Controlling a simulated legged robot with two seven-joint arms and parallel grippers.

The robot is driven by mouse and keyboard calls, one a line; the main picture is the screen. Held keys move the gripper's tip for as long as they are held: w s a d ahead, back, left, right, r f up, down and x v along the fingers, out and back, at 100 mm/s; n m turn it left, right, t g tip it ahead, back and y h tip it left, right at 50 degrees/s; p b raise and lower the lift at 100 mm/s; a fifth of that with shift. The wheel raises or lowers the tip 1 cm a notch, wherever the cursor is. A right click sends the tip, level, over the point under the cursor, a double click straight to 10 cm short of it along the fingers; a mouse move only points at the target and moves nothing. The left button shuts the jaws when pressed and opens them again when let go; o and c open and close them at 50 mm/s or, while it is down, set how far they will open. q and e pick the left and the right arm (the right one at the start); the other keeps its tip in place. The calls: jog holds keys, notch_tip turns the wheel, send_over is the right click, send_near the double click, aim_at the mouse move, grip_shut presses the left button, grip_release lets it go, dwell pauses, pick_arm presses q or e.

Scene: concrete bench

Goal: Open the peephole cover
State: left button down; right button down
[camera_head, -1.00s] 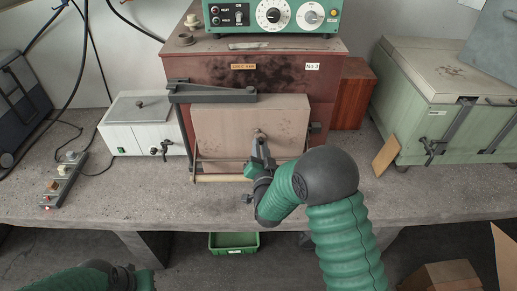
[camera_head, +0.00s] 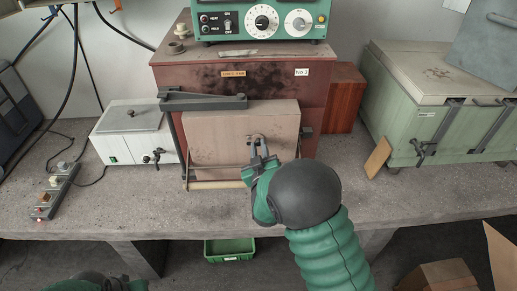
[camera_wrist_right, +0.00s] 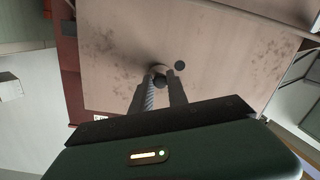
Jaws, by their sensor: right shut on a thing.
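The furnace (camera_head: 290,85) is a dark red box on the bench with a pale, upright front door (camera_head: 225,125). The small round peephole cover (camera_wrist_right: 154,70) sits on the door face, with a dark knob (camera_wrist_right: 160,81) in front of it. My right gripper (camera_head: 257,144) is at the middle of the door, and its fingers (camera_wrist_right: 160,88) are shut on the knob. A dark round spot, which looks like the peephole (camera_wrist_right: 180,65), shows beside the cover in the wrist view. The fingers partly hide the cover. My left gripper is out of view; only part of my left arm shows at lower left.
A dark latch bar (camera_head: 205,101) crosses the door's top left. A white box (camera_head: 130,145) stands left, a green chest (camera_head: 420,120) right. A wooden block (camera_head: 378,157) leans against the chest. The bench front (camera_head: 120,210) is mostly clear.

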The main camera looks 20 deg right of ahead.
jog(key=n, duration=0.1)
jog(key=r+n+p, duration=0.1)
jog(key=n, duration=0.1)
jog(key=shift+a, duration=0.15)
jog(key=shift+r+n+p, duration=0.1)
jog(key=shift+n+p, duration=0.3)
jog(key=shift+n, duration=0.5)
jog(key=c, duration=1.6)
grip_release()
jog(key=shift+o, duration=1.5)
jog(key=shift+w+a, duration=0.1)
